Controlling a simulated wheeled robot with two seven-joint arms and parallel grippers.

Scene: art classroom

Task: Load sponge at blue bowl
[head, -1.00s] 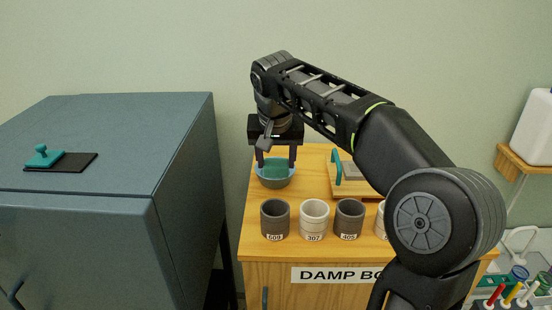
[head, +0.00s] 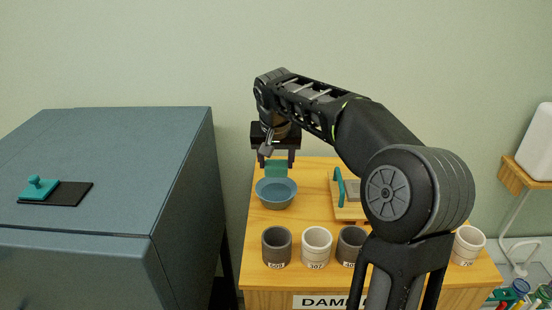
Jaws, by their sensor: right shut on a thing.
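The blue bowl (head: 276,200) stands on the wooden cabinet top, behind a row of cups. My right gripper (head: 276,165) is shut on a teal sponge (head: 276,170), one finger at each side. The sponge shows just above the bowl's far rim in the head view, and the bowl's inside looks empty. A small gap seems to lie between sponge and rim; the exact height is hard to tell. My left gripper is not in view.
Dark and white cups (head: 316,246) line the cabinet's (head: 262,230) front. A wooden board with a teal handle (head: 339,187) lies right of the bowl. A blue-grey cabinet (head: 120,160) stands left, bearing a black pad (head: 70,193) with a teal-handled block (head: 38,188).

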